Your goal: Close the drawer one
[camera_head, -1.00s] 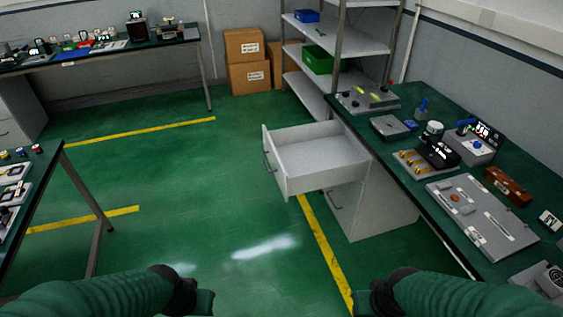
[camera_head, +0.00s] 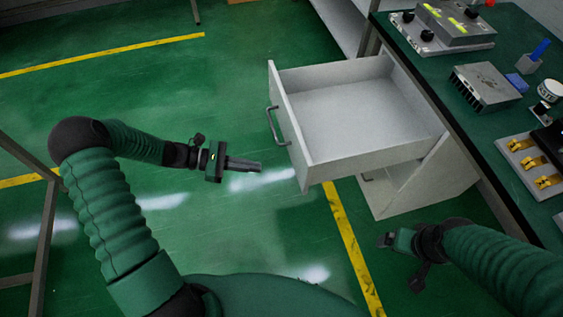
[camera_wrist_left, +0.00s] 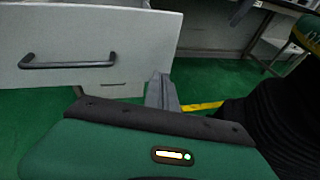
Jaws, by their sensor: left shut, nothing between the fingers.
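The open drawer (camera_head: 345,112) is a white box pulled out to the left from under the green-topped bench, and it looks empty. Its front carries a dark handle (camera_head: 275,126). In the left wrist view the drawer front (camera_wrist_left: 140,40) and its handle (camera_wrist_left: 68,62) fill the upper left. My left gripper (camera_head: 258,166) is shut and empty, left of the drawer front near its lower edge, apparently apart from it. Its fingers also show in the left wrist view (camera_wrist_left: 162,92). My right gripper (camera_head: 386,240) is low, in front of the cabinet; its finger state is unclear.
The cabinet (camera_head: 425,180) stands below the drawer. The bench top (camera_head: 455,105) at right carries several devices. A table leg (camera_head: 45,235) stands at far left. The green floor left of the drawer is clear, marked with yellow lines (camera_head: 100,55).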

